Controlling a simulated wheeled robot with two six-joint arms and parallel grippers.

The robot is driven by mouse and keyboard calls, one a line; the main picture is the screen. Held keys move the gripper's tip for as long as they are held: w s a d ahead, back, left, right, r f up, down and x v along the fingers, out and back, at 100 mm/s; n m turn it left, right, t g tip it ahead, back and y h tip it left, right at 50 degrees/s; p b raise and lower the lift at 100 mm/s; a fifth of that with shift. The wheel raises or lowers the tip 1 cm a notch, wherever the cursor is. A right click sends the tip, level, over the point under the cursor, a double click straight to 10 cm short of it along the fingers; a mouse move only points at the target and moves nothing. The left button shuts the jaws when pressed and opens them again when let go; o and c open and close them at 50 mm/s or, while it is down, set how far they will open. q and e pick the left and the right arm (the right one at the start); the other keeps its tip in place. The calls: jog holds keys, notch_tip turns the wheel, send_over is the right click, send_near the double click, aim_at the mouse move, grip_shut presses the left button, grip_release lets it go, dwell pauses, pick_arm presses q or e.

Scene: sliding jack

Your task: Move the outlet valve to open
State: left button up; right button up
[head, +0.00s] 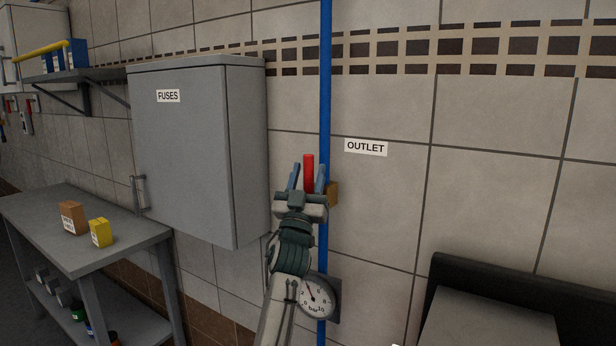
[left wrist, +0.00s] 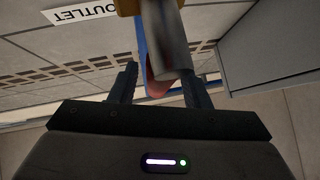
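The outlet valve has a red handle (head: 308,172) and a brass-coloured body (head: 333,194) on the vertical blue pipe (head: 325,90), below and left of the OUTLET label (head: 366,147). The handle's red end points up in the head view. My left gripper (head: 307,177) is open, with one finger on each side of the red handle. In the left wrist view, the handle's red grip (left wrist: 156,88) and grey metal part lie between the spread fingers, with a gap visible on the left side. The gripper's body hides the handle's lower part in the head view. My right gripper is not in view.
A round pressure gauge (head: 316,297) sits low on the pipe, close to my left arm. A grey FUSES cabinet (head: 190,150) juts from the wall at left. A grey table (head: 120,233) with small boxes stands further left.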

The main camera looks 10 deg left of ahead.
pick_arm(q)
jog(key=shift+s+f, duration=0.15)
jog(key=shift+f, duration=0.05)
jog(key=shift+p+v, duration=0.35)
jog(key=shift+v, duration=0.8)
jog(key=v, duration=0.8)
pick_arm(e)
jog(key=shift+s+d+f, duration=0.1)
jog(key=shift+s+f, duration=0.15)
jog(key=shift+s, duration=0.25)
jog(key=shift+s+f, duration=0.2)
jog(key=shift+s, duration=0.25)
